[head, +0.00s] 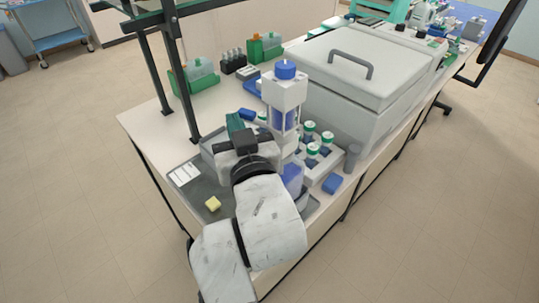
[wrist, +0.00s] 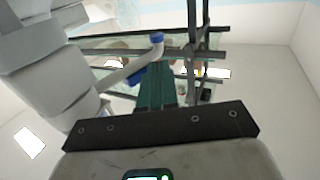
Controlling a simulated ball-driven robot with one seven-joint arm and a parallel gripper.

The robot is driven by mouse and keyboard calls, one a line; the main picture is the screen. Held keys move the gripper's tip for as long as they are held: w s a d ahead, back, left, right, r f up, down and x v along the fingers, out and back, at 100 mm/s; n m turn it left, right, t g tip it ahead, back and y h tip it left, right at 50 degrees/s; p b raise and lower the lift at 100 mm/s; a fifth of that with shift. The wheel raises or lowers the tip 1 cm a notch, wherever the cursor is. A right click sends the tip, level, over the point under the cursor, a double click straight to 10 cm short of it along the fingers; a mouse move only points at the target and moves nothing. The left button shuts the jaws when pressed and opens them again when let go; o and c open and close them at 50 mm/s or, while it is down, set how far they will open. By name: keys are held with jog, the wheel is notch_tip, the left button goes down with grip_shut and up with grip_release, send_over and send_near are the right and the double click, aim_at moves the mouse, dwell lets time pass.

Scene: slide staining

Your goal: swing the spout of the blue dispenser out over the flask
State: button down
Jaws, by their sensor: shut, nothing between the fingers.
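The blue dispenser (head: 284,92) stands upright near the middle of the bench in the head view, a white body with a blue cap and a blue-tinted cylinder. In the wrist view the teal fingers (wrist: 155,92) are together. A slim white bar with a blue end (wrist: 157,39) shows beyond them; I cannot tell if it is the spout. Contact is unclear.
A grey tray (head: 207,190) with a yellow block (head: 213,203) lies left of my arm. Green-capped bottles (head: 312,150) stand right of the dispenser. A large grey lidded box (head: 350,75) fills the right, and a dark shelf frame (head: 152,70) rises at the left.

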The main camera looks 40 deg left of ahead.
jog(key=shift+w+a+m+t+h+b, duration=0.45)
jog(key=shift+w+m+t+h, duration=0.15)
jog(key=shift+t, duration=0.3)
jog(key=shift+w+a+m+t+h+b, duration=0.45)
jog(key=shift+m+t, duration=0.25)
jog(key=shift+t, duration=0.2)
